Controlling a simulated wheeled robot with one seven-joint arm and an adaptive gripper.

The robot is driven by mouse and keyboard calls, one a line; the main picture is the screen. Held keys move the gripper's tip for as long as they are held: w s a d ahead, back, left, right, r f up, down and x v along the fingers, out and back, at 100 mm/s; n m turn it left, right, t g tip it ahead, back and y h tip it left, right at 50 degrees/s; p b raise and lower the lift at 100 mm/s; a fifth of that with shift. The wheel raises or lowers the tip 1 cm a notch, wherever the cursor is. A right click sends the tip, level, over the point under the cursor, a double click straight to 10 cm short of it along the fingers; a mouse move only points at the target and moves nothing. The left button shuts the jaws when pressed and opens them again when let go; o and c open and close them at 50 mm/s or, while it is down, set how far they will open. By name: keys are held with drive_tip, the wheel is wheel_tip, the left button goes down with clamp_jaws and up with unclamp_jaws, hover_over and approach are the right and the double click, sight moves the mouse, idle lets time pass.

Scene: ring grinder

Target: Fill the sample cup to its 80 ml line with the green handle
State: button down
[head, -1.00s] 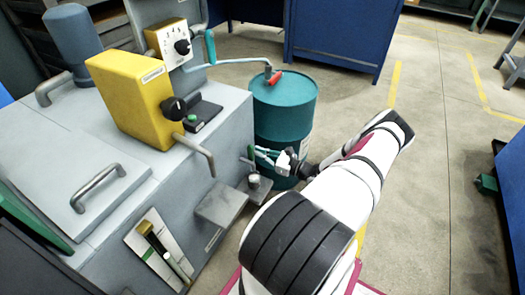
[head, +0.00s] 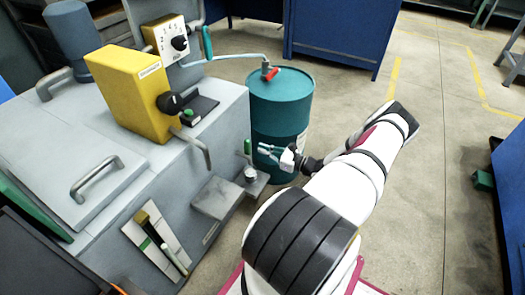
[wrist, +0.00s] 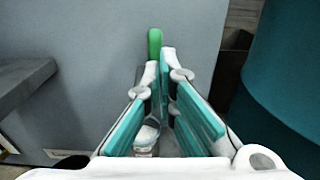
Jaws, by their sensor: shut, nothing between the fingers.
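The green handle (head: 247,146) stands upright on the side of the grey machine, low down near its right corner. It also shows in the wrist view (wrist: 155,43), just beyond my fingertips. The sample cup (head: 251,173) stands below the handle on a small grey ledge. In the wrist view the cup (wrist: 146,138) is partly hidden behind my left finger, and its level and line cannot be read. My gripper (head: 262,148) is shut and empty, just right of the handle in the head view, with a small gap between them.
A teal drum (head: 282,118) with a red-handled tap (head: 269,73) stands close behind my gripper. A grey shelf (head: 217,197) juts from the machine left of the cup. A yellow box (head: 130,92) with a black knob sits on top.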

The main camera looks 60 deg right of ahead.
drive_tip(key=s+d+p, duration=0.1)
drive_tip(key=s, duration=0.9)
drive_tip(key=shift+s+p, duration=0.15)
drive_tip(key=shift+p, duration=0.15)
